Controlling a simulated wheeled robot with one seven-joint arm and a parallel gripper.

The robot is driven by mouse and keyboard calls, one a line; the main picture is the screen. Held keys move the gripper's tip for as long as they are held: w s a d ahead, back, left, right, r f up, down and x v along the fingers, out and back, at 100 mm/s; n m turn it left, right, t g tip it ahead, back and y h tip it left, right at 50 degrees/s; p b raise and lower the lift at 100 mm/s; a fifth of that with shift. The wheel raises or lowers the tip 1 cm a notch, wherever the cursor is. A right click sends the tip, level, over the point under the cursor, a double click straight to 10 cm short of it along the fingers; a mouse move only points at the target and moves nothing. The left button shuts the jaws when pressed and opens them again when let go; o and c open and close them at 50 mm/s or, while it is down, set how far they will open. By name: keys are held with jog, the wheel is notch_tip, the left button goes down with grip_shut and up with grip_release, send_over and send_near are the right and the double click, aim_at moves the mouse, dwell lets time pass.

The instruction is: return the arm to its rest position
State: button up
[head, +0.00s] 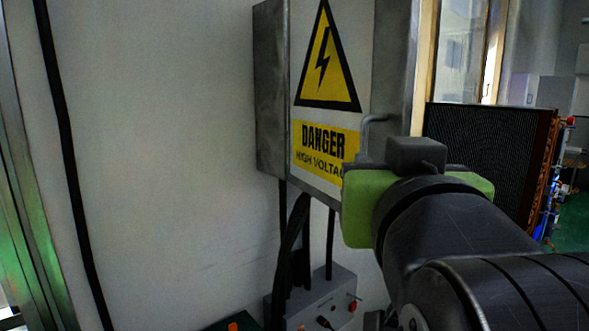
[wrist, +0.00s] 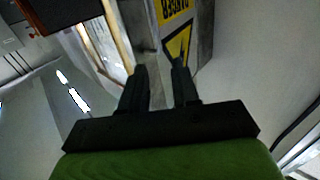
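My arm reaches in from the lower right of the head view, its green wrist (head: 368,212) in front of the lower right part of a grey electrical box (head: 272,95). The arm hides the fingers there. In the wrist view my gripper (wrist: 160,72) shows two dark fingers with a gap between them, open and with nothing held. The box's yellow danger sign (wrist: 178,46) appears upside down beyond the fingers. A grey handle (head: 366,132) stands out on the box front, just above and left of the wrist. Whether any part of my arm touches the box cannot be told.
Black cables (head: 291,245) hang below the box to a grey unit (head: 335,297) with red knobs. A dark finned radiator panel (head: 485,150) stands at the right. A black cable (head: 66,140) runs down the pale wall at the left. The wall between is clear.

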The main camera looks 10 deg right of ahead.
notch_tip(320, 180, down, 18)
jog(key=n+g+y, duration=0.2)
jog(key=g+y, duration=0.1)
jog(key=g, duration=0.2)
jog(key=s+f+g+y, duration=0.1)
jog(key=s+f+g, duration=0.2)
jog(key=f, duration=0.5)
jog(key=s+a+f+n+g+y, duration=0.1)
jog(key=s+f+g, duration=0.2)
jog(key=f, duration=0.6)
jog(key=shift+s+a+g+p, duration=0.2)
jog(key=shift+s+g+p, duration=0.1)
jog(key=shift+s, duration=0.9)
